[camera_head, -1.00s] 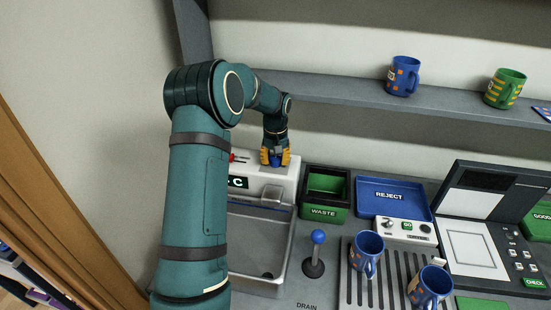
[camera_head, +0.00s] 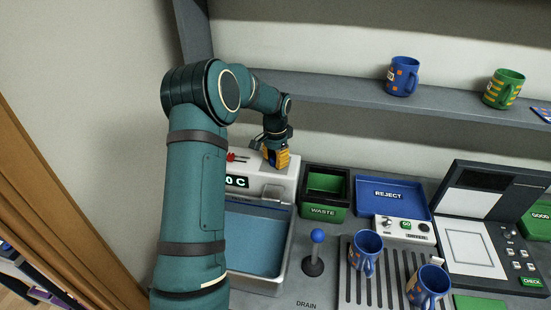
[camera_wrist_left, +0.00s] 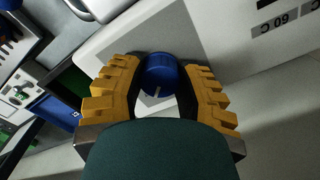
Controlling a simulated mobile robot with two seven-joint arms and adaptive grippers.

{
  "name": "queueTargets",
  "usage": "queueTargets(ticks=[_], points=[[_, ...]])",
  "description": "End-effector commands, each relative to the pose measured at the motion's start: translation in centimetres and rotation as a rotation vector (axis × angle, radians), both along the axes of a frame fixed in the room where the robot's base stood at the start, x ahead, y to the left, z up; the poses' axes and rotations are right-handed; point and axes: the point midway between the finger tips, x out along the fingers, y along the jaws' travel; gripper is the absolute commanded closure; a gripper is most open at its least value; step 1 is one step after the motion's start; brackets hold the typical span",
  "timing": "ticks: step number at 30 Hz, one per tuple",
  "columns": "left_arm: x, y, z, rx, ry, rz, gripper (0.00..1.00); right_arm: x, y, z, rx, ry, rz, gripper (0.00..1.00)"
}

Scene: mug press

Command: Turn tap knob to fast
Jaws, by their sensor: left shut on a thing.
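The tap knob (camera_wrist_left: 160,75) is blue and round with a pale pointer line, and shows between the yellow fingers in the left wrist view. My left gripper (camera_head: 276,158) is shut on it from above, on top of the white tap unit (camera_head: 262,174). In the head view the fingers hide the knob, and its setting marks cannot be read. The basin (camera_head: 285,262) below holds blue water. My right gripper is not in view.
A red knob or lever (camera_head: 234,157) sits left of the gripper on the unit, above a display (camera_head: 237,182). The green waste bin (camera_head: 325,211) stands right of it. A blue-topped drain lever (camera_head: 317,236) and mugs on a rack (camera_head: 378,290) are farther right.

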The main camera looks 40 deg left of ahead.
Motion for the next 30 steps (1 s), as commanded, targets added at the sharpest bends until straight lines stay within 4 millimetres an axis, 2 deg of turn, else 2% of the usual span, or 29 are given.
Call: queueTargets(ticks=[9, 22, 23, 24, 25, 30], points=[[-0.03, 0.01, -0.05, -0.001, 0.001, -0.076, 1.00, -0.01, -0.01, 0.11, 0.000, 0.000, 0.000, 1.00], [-0.03, -0.01, -0.07, -0.001, 0.001, -0.083, 1.00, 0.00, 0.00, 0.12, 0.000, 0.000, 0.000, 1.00], [-0.03, -0.01, -0.07, -0.001, 0.001, -0.083, 0.53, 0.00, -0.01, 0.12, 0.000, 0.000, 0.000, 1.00], [-0.03, -0.01, -0.07, -0.001, 0.001, -0.083, 0.39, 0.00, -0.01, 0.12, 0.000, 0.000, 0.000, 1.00], [-0.03, -0.01, -0.06, -0.001, 0.001, -0.083, 0.32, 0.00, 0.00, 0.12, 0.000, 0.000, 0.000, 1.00], [-0.02, -0.01, -0.04, 0.000, 0.001, -0.082, 0.32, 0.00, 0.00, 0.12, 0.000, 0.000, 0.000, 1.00]])
